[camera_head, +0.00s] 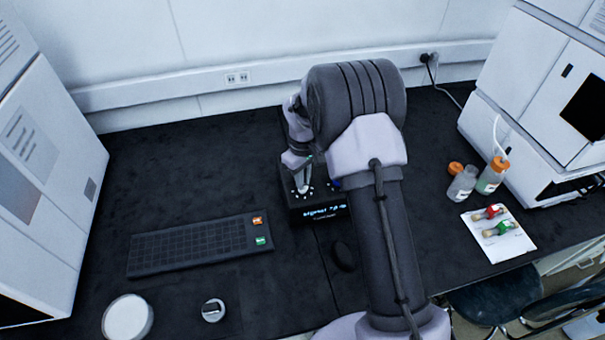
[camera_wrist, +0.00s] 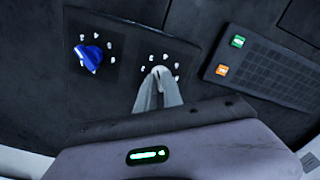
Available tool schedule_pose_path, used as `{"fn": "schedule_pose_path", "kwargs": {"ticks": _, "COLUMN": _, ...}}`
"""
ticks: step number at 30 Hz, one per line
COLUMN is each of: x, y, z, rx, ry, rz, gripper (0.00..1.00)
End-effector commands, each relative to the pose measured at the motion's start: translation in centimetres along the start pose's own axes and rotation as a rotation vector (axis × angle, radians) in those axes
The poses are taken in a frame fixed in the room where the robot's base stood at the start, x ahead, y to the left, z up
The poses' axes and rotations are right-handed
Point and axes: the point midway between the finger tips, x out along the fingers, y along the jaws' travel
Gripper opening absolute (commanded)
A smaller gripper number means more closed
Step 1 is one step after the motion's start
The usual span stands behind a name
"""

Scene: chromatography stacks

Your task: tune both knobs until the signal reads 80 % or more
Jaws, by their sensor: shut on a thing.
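A black control box (camera_head: 318,214) stands on the bench, with a lit display on its front. The display reads "signal" and a number too small to make out, partly cut off by my arm. In the wrist view the box's top panel (camera_wrist: 123,47) carries a blue knob (camera_wrist: 88,56) on the left, ringed by white marks. A second knob to its right is mostly hidden by my fingers, within its own ring of marks. My gripper (camera_wrist: 160,76) is shut on this second knob. In the head view my gripper (camera_head: 302,184) comes down onto the box's left side.
A dark mouse-like object (camera_head: 343,256) lies in front. Bottles (camera_head: 462,184) and a white card (camera_head: 499,235) with two vials are at right.

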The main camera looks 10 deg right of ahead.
Motion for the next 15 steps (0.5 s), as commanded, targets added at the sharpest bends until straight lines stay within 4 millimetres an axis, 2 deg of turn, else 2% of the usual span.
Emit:
{"fn": "schedule_pose_path", "kwargs": {"ticks": 6, "x": -0.21, "y": -0.01, "z": -0.02, "rx": -0.131, "ry": 0.0, "rz": 0.0, "gripper": 0.0}}
{"fn": "schedule_pose_path", "kwargs": {"ticks": 15, "x": -0.09, "y": 0.01, "z": -0.03, "rx": -0.233, "ry": 0.001, "rz": 0.0, "gripper": 0.0}}
